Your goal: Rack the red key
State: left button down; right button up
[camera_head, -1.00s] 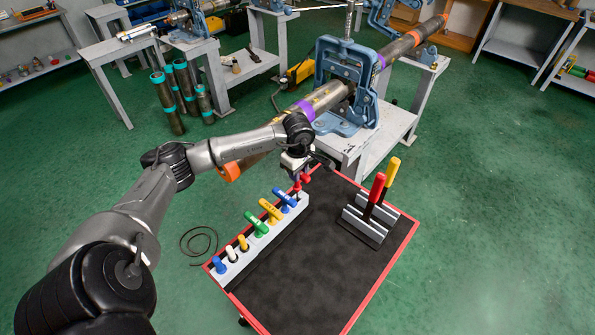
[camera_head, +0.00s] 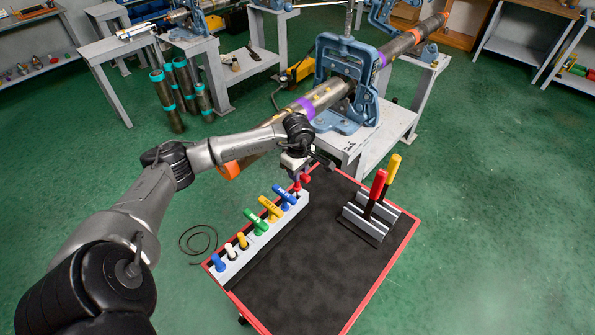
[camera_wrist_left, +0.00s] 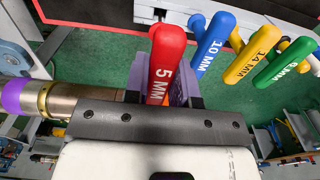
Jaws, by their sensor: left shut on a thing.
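The red key (camera_head: 305,178) has a T-shaped handle marked 5 MM, which shows large in the left wrist view (camera_wrist_left: 166,58). My left gripper (camera_head: 299,170) is shut on the red key at the far end of the grey key rack (camera_head: 272,240). The key's shank points down at the rack's end; I cannot tell whether its tip is in a hole. The rack holds a row of keys: blue (camera_head: 284,196), yellow (camera_head: 270,209) and green (camera_head: 255,222) T-handles, then smaller yellow, white and blue ones at the near end. My right gripper is out of view.
The rack stands along the left of a black-topped, red-edged cart (camera_head: 315,262). A grey holder (camera_head: 366,222) with red-handled and yellow-handled tools stands at its right. A blue vise (camera_head: 345,85) clamping a long pipe stands behind. The cart's middle is clear.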

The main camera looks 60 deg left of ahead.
aim_at(297, 186)
pick_arm(q)
jog(key=shift+f+b, duration=0.4)
jog(key=shift+f, duration=0.2)
jog(key=shift+f+b, duration=0.4)
jog(key=shift+f, duration=0.1)
dwell(0.5)
jog(key=shift+f+b, duration=0.4)
jog(key=shift+f, duration=0.15)
jog(key=shift+f+b, duration=0.35)
jog(key=shift+f, duration=0.15)
dwell(0.5)
jog(key=shift+f+b, duration=0.35)
jog(key=shift+f, duration=0.1)
dwell(0.4)
jog(key=shift+f, duration=0.1)
dwell(0.7)
jog(key=c, duration=0.9)
grip_release()
jog(key=shift+o, duration=0.2)
